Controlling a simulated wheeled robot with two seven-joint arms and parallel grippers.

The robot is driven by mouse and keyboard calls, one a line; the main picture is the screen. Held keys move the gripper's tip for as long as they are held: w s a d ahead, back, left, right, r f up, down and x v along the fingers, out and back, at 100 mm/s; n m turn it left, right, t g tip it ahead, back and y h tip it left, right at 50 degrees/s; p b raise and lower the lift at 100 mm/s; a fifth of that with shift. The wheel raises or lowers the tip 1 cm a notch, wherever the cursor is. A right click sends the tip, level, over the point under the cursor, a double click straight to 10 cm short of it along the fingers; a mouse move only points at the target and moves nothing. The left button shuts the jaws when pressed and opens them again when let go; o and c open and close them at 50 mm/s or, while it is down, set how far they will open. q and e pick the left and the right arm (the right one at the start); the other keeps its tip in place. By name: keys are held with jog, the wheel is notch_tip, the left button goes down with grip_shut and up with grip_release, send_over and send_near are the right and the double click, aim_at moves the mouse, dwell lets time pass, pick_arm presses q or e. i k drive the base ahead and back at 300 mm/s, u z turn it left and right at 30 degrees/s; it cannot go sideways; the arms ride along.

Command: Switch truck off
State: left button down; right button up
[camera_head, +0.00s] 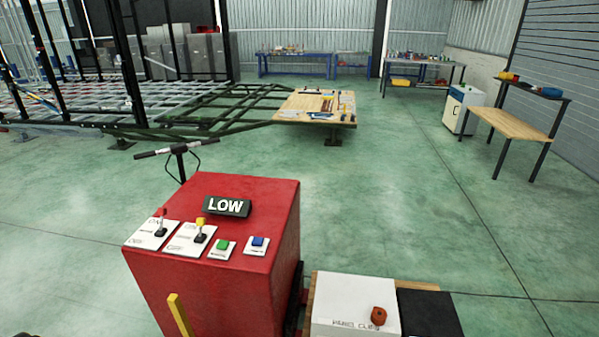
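The truck is a red box-shaped unit (215,275) in the lower middle of the head view, close in front of me. Its top carries a black sign reading LOW (227,206). To the right are a green button (222,246) and a blue button (258,242). The small print on the plates is hard to read. Neither of my grippers shows in this view.
A yellow bar (181,316) rises at the unit's front. A white box (352,302) with an orange item stands to its right, beside a black box (429,314). A handlebar (180,149) stands behind. Beyond are the chassis frame (215,115) and a wooden table (515,124). The green floor at right is clear.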

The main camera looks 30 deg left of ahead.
aim_at(200, 222)
jog(key=u, duration=1.4)
